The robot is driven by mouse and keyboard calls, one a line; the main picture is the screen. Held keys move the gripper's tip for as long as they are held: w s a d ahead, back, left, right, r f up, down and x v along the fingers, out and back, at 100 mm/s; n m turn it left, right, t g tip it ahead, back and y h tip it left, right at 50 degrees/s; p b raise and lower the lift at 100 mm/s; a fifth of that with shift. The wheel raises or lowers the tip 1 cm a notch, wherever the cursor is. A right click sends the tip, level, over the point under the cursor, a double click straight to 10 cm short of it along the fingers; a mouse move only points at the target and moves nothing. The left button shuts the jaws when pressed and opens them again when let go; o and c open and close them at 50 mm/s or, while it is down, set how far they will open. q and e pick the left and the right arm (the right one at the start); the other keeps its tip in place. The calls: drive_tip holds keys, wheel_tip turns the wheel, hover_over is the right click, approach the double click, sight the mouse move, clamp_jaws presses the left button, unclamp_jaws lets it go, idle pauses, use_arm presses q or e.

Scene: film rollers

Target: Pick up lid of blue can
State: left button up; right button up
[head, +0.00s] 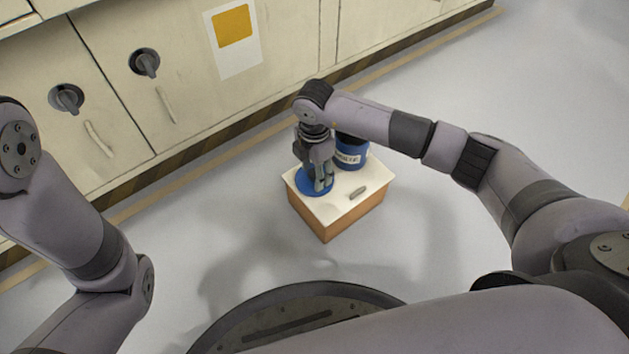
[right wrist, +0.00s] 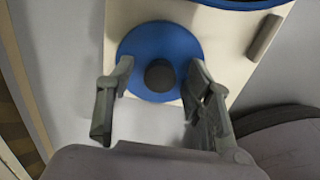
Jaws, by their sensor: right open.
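The blue lid (head: 308,186) lies flat on the white top of a small box, in front of the blue can (head: 351,152). In the right wrist view the lid (right wrist: 182,45) is a round blue disc with a dark knob (right wrist: 160,75) at its middle. My right gripper (head: 323,187) points down over the lid. In the right wrist view my right gripper (right wrist: 158,95) is open, with one finger on each side of the knob and a gap to it. The can is partly hidden behind my right gripper. My left gripper is out of view.
The box (head: 352,213) has a white top and orange-brown sides and stands on the grey floor. A small grey bar (head: 357,192) lies on its top, right of the lid. Cream cabinets (head: 180,90) line the back. The floor around the box is clear.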

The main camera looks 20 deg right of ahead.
drive_tip(key=shift+c, duration=0.4)
clamp_jaws()
